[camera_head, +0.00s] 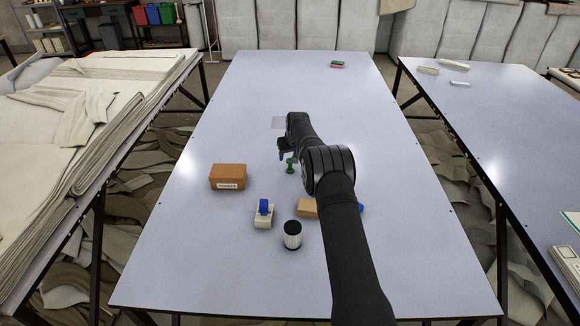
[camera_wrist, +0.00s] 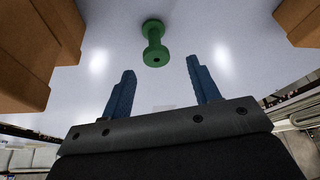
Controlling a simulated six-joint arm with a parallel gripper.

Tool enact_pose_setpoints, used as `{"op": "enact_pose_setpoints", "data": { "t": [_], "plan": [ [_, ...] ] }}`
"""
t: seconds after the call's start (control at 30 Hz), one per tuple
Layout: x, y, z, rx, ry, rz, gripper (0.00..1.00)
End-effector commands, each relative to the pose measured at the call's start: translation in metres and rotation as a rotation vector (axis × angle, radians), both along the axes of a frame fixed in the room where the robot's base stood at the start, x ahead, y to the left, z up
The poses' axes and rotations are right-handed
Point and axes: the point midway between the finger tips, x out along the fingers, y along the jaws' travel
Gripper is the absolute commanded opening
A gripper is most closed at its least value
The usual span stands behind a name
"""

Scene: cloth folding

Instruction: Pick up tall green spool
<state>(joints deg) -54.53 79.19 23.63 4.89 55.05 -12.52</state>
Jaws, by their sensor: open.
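The green spool (camera_head: 291,165) stands upright on the table, right by my gripper in the head view. In the wrist view the spool (camera_wrist: 155,43) shows its narrow waist and wider ends. It lies ahead of my gripper (camera_wrist: 160,82), between the lines of the two blue fingers and beyond their tips. My gripper (camera_head: 285,156) is open and empty in the head view, partly hidden by my arm. The fingers do not touch the spool in the wrist view.
A brown labelled box (camera_head: 228,177) stands at left on the table (camera_head: 170,270). A blue-topped dispenser (camera_head: 264,213), a black-and-white cylinder (camera_head: 292,235) and a tan block (camera_head: 307,208) sit nearer. A pink-and-green item (camera_head: 337,64) lies far back. The back middle is mostly clear.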

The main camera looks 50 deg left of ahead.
Motion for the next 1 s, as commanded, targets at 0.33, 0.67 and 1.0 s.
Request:
{"op": "enact_pose_setpoints", "data": {
  "t": [0.33,0.67,1.0],
  "plan": [
    [0.007,0.009,-0.04,0.0,0.0,0.001,0.56],
    [0.008,0.01,-0.044,-0.001,0.001,0.001,0.56],
    [0.008,0.01,-0.044,0.0,0.0,0.001,0.08]
  ]
}}
